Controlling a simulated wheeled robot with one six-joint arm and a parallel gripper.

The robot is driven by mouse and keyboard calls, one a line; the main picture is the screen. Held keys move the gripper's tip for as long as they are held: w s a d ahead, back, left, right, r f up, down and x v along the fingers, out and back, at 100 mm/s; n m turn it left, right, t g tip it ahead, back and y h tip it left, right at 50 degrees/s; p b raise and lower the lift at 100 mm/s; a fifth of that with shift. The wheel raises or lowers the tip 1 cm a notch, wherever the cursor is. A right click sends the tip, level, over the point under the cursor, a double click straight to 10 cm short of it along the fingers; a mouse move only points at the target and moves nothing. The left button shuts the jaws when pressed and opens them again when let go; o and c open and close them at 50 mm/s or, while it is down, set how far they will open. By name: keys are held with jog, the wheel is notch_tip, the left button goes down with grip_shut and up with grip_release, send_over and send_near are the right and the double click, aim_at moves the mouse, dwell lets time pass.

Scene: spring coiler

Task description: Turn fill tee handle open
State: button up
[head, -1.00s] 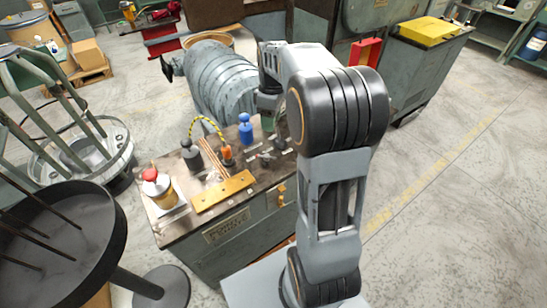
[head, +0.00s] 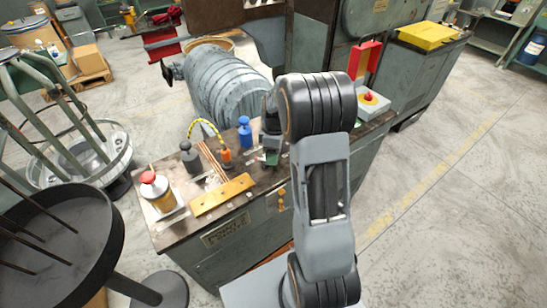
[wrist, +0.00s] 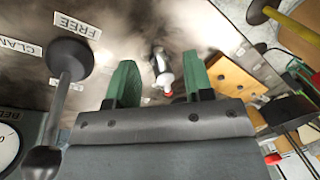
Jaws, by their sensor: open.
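A small silver fitting with a white and red end (wrist: 164,74) lies on the dark bench top in the wrist view, between and beyond my fingers; I take it for the fill tee, though its handle is too small to make out. My gripper (wrist: 159,64) is open, with its two green fingers apart and nothing held between them. In the head view my gripper (head: 271,157) is low over the bench, right of the blue bottle. There it and my arm hide most of the fitting.
A black ball-ended lever (wrist: 70,65) stands beside the FREE and CLAMP labels, left of my fingers. The bench (head: 178,236) also carries a blue bottle (head: 245,133), a yellow bar (head: 222,194) and a red-capped jar (head: 157,192). A red button box (head: 371,100) stands right of my arm.

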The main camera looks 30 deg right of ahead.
jog(key=shift+s+a+f, duration=0.1)
jog(key=shift+f, duration=0.55)
grip_shut()
